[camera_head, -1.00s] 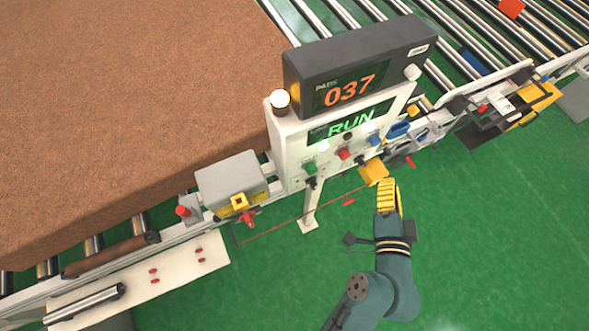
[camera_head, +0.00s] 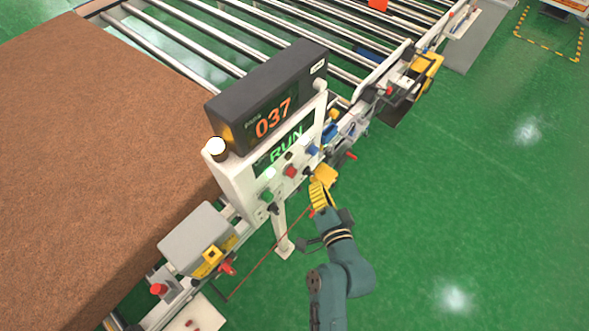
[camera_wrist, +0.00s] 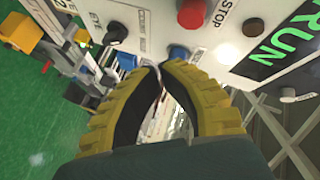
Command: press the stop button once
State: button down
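The stop button is the red button (camera_head: 290,172) on the front of the white control panel (camera_head: 236,186). In the wrist view the red button (camera_wrist: 191,13) is at the top, next to the STOP label, and stands out from the panel. My gripper (camera_head: 318,184) has yellow ribbed fingers and is in front of the panel, to the lower right of the red button. In the wrist view my gripper (camera_wrist: 160,67) has its fingertips together with nothing held, below the red button and apart from it in the picture. The panel screen reads RUN.
A green button (camera_head: 267,195) and a blue button (camera_head: 313,150) flank the red one. A dark counter box (camera_head: 268,95) showing 037 sits on top. A brown mattress (camera_head: 95,160) lies at left. Rollers (camera_head: 340,40) run behind. Green floor (camera_head: 450,200) is clear at right.

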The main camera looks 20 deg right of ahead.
aim_at(292, 172)
jog(key=shift+w+a+p, duration=0.35)
jog(key=shift+w+a, duration=0.2)
jog(key=shift+w, duration=0.25)
jog(key=shift+w+a+p, duration=0.35)
jog(key=shift+w+a, duration=0.15)
jog(key=shift+w, duration=0.25)
jog(key=shift+w+a+p, duration=0.2)
jog(key=shift+w+p, duration=0.1)
jog(key=shift+w, duration=0.05)
jog(key=shift+w+a+p, duration=0.45)
jog(key=shift+w+p, duration=0.1)
jog(key=shift+w, duration=0.15)
dwell(1.1)
jog(key=shift+s+d+f, duration=0.1)
jog(key=shift+s+d, duration=0.1)
jog(key=shift+s, duration=0.1)
jog(key=shift+s+d+b, duration=0.45)
jog(key=shift+s+b, duration=0.15)
jog(key=shift+s, duration=0.2)
